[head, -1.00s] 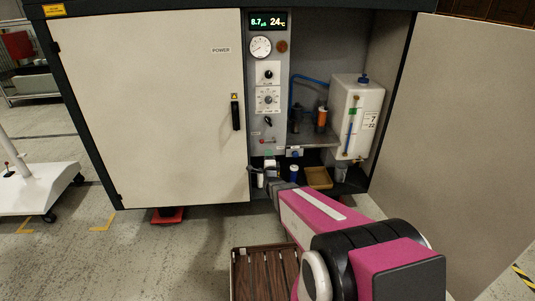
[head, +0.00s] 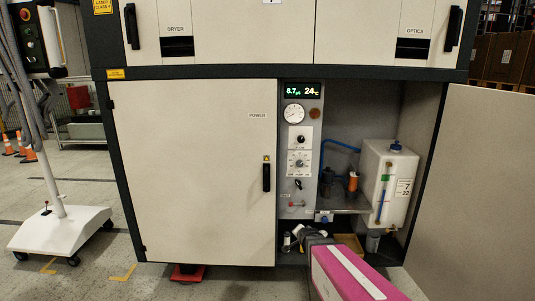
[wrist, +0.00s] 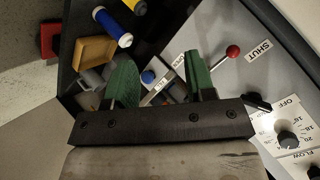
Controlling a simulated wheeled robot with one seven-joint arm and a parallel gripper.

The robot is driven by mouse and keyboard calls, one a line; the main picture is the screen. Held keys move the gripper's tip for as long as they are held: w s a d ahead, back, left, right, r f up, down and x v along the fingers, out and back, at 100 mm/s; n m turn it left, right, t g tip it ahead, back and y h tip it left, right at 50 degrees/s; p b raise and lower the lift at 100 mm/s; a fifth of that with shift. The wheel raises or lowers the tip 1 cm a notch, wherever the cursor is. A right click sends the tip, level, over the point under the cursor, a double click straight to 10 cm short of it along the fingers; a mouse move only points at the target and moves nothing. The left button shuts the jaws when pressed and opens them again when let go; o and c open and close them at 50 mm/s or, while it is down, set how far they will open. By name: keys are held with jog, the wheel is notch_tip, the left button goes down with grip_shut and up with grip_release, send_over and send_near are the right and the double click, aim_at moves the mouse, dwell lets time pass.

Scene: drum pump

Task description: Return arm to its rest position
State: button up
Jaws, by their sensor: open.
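My magenta arm (head: 345,275) reaches into the lower bay of the cabinet from the bottom of the head view. My gripper (wrist: 160,57) shows two green fingers, spread apart with nothing held between them. In the head view, the dark gripper (head: 313,236) is low in the bay, below the control panel, its fingertips not clearly seen. In the wrist view, a blue knob (wrist: 148,77) with white labels shows between the fingers. A red-knobbed lever (wrist: 232,51) beside the word SHUT is right of the fingers.
A white tank (head: 388,185) stands at the bay's right. A yellow tray (wrist: 94,50) and a blue-and-white cylinder (wrist: 112,28) lie left of the fingers. The open door (head: 490,180) bounds the right side; a closed door (head: 195,170) is left. A wheeled stand (head: 60,230) is farther left.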

jog(key=s+d+r+n+g, duration=0.1)
jog(key=s+n+g, duration=0.3)
jog(key=s, duration=0.6)
jog(key=s+d+r+n+g, duration=0.2)
jog(key=s+n+g, duration=0.3)
jog(key=s, duration=0.5)
jog(key=shift+d+r+g+h, duration=0.2)
jog(key=shift+g+h, duration=0.2)
jog(key=shift+g, duration=0.5)
